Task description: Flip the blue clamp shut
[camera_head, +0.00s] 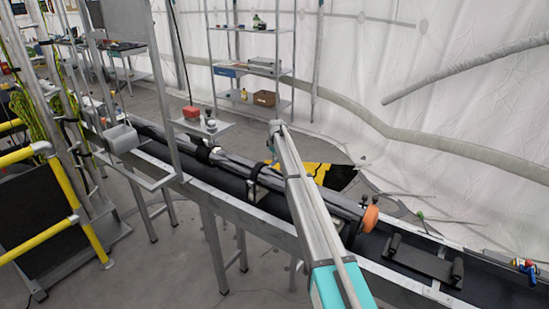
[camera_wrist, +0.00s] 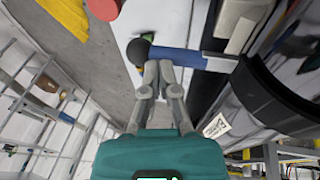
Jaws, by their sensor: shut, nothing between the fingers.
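The blue clamp lever (camera_wrist: 188,58) lies across the wrist view, with a black ball (camera_wrist: 138,50) on its left end. Its right end meets a grey-metal part beside a wide black band. My gripper (camera_wrist: 158,66) is shut and empty. Its fingertips are right at the lever's lower edge, close to the ball; I cannot tell whether they touch it. In the head view my arm crosses the middle, and my gripper and the blue lever cannot be made out there.
A long grey tube lies in a dark trough (camera_head: 240,197), held by black bands. An orange knob (camera_head: 370,218) is at its near end. A small shelf (camera_head: 203,128) carries a red object (camera_head: 191,113) and bottles. Yellow rails (camera_head: 65,200) stand at left.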

